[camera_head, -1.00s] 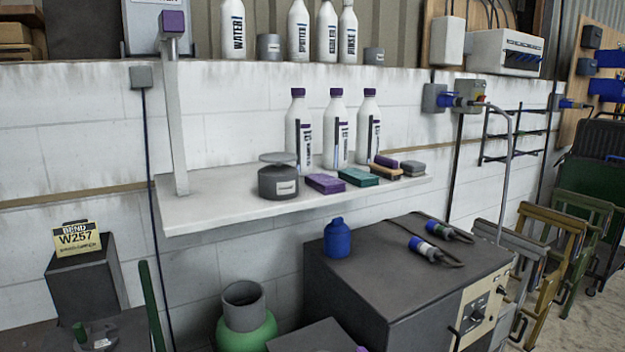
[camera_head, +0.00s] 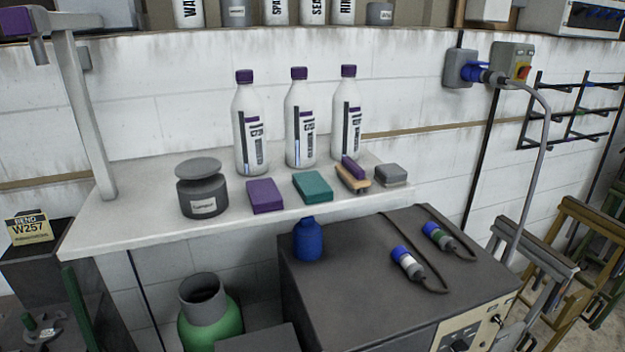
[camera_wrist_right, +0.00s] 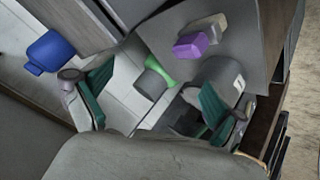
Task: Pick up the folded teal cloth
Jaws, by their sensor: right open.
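The folded teal cloth (camera_head: 312,187) lies flat on the white wall shelf (camera_head: 130,216) in the head view. It sits between a purple folded cloth (camera_head: 266,196) and a wooden-backed brush (camera_head: 353,176), with bottles behind it. Neither gripper shows in the head view. In the right wrist view my right gripper (camera_wrist_right: 155,88) is open, its two green-padded fingers wide apart with nothing held between them. The teal cloth cannot be made out in the wrist view.
A dark grey lidded pot (camera_head: 203,190) and a grey block (camera_head: 391,175) flank the row on the shelf. Below stand a dark machine (camera_head: 345,285) with a blue bottle (camera_head: 308,241) on it, and a green cylinder (camera_head: 212,325). The shelf's front edge is clear.

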